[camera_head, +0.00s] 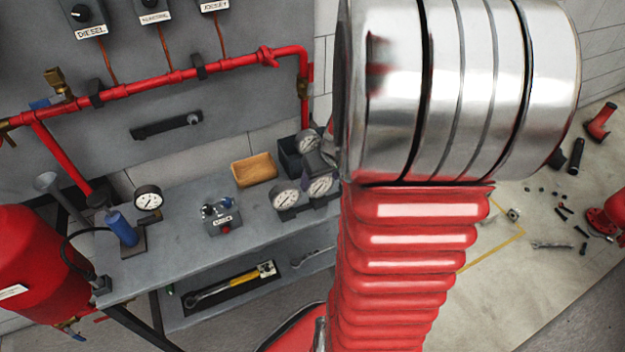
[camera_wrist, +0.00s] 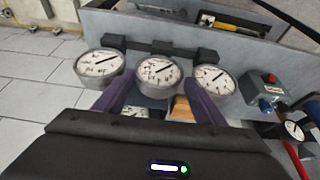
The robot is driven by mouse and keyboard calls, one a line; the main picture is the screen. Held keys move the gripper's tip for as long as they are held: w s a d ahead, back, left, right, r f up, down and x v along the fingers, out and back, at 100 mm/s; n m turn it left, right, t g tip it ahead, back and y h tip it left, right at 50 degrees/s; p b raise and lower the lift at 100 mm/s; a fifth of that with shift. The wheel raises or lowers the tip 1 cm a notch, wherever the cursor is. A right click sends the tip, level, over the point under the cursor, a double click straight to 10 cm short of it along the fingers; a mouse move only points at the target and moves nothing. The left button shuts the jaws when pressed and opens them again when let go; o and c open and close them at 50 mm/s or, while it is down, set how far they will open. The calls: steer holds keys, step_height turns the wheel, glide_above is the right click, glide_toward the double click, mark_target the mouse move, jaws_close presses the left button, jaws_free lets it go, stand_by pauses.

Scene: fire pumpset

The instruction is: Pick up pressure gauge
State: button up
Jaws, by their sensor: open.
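Three round pressure gauges with white dials and grey rims stand in a row in the wrist view: left (camera_wrist: 99,64), middle (camera_wrist: 158,72) and right (camera_wrist: 213,79). My gripper (camera_wrist: 158,90) is open, its two purple fingers reaching toward the row, one on each side of the middle gauge. Nothing is held; contact cannot be told. In the head view, gauges show on the bench (camera_head: 287,197) and (camera_head: 320,186), partly beside my arm, which hides my gripper there. Another gauge (camera_wrist: 134,111) is partly hidden behind my gripper.
A wooden tray (camera_head: 254,170) and a dark bin (camera_head: 290,158) stand behind the gauges. A red pipe (camera_head: 180,75) runs above.

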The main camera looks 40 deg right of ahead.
mark_target(318, 185)
steer(key=shift+w+f, duration=0.1)
steer(key=shift+f, duration=0.15)
steer(key=shift+f, duration=0.1)
steer(key=shift+x, duration=2.5)
steer(key=shift+d, duration=0.1)
steer(key=shift+c, duration=0.5)
steer(key=c, duration=0.7)
